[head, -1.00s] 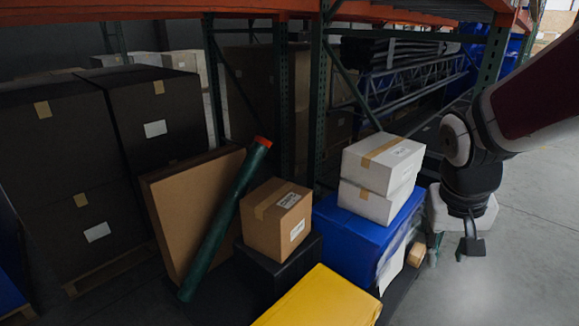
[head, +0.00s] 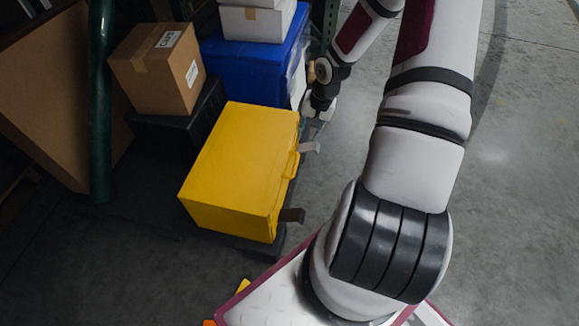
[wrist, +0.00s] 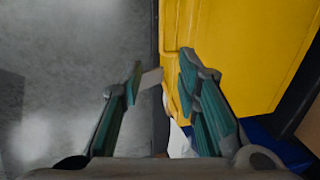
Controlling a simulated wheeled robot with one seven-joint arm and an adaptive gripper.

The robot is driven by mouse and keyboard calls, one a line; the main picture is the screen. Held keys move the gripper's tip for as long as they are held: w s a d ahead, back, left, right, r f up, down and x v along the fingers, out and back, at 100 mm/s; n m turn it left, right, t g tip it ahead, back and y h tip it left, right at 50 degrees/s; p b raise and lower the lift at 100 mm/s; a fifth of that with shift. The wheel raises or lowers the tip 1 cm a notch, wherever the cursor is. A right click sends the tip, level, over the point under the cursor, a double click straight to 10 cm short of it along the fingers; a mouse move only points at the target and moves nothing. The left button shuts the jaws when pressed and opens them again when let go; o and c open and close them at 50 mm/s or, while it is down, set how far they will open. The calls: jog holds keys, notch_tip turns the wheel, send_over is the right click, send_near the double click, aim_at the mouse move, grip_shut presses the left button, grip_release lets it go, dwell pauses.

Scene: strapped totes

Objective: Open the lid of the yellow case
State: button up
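The yellow case (head: 240,150) sits on a low dark base, its lid shut. A yellow handle or latch (head: 292,163) sticks out from its right side. A pale grey flap (head: 309,148) and a dark flap (head: 292,215) project beside that side. My gripper (head: 314,112) is at the case's far right corner, partly hidden by its own wrist. In the wrist view, my gripper (wrist: 161,82) is open, with the right finger over the case's edge (wrist: 172,25) and the left over the floor. The pale flap (wrist: 151,78) shows between the fingers; I cannot tell if they touch it.
A blue tote (head: 250,58) with white boxes (head: 258,22) on top stands behind the case. A cardboard box (head: 160,70) on a black tote (head: 190,125) and a green tube (head: 100,110) are at left. The floor at right is clear.

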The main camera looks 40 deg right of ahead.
aim_at(297, 162)
jog(key=f+b, duration=0.2)
jog(key=f, duration=0.3)
jog(key=w+a+f+b, duration=0.1)
jog(key=f+b, duration=0.1)
jog(key=f, duration=0.2)
jog(key=w+a+f+b, duration=0.1)
jog(key=f+b, duration=0.1)
jog(key=f, duration=0.3)
jog(key=shift+w+f, duration=0.1)
jog(key=shift+f, duration=0.25)
grip_shut()
